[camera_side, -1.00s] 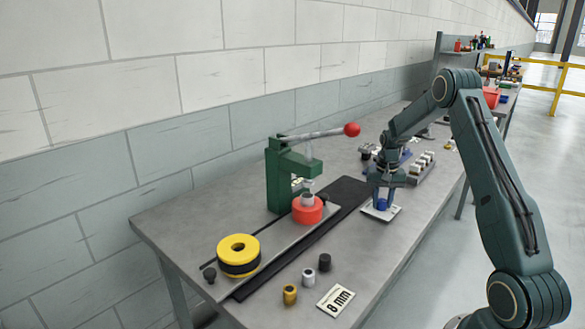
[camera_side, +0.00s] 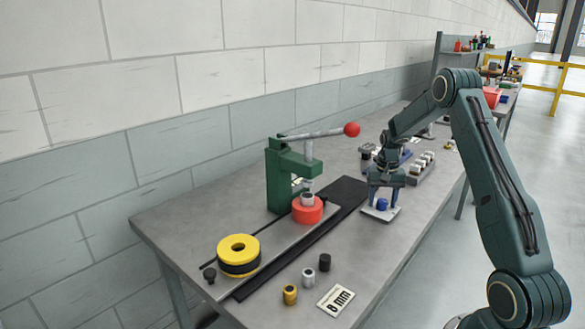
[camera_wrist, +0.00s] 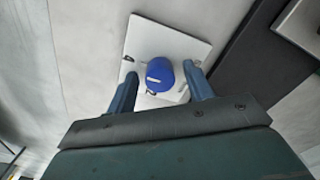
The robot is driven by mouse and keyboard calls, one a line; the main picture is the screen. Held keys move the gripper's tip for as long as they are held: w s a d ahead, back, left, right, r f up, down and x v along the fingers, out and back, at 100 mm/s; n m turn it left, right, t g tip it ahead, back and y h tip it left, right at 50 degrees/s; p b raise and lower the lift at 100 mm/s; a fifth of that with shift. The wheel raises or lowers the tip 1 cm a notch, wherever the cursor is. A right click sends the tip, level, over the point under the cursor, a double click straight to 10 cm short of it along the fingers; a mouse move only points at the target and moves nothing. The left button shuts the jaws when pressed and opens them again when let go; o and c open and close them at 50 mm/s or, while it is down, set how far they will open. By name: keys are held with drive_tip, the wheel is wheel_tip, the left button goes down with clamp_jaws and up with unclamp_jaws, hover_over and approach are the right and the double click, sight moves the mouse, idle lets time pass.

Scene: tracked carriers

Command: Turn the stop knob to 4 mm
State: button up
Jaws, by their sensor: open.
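The stop knob (camera_side: 382,204) is a small blue cylinder on a pale square plate (camera_side: 376,214) on the bench. In the wrist view the blue knob (camera_wrist: 159,75) has a white mark on its top, and the plate (camera_wrist: 147,34) carries dark marks too small to read. My gripper (camera_side: 384,200) is open, pointing down, with its fingers apart on either side of the knob. In the wrist view my gripper (camera_wrist: 160,80) shows both fingertips beside the knob, with a gap visible on the left. No knob setting can be read.
A green press (camera_side: 279,178) with a red-balled lever stands left of my gripper. A red carrier (camera_side: 308,211) sits under it, and a yellow-black carrier (camera_side: 238,255) lies nearer. An "8 mm" card (camera_side: 336,300) and small cylinders lie in front. A grey tray (camera_side: 420,168) stands behind.

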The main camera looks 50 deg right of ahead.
sight(382, 201)
drive_tip(key=shift+r, duration=0.15)
wheel_tip(382, 201, up, 14)
drive_tip(key=shift+f, duration=0.25)
idle(0.3)
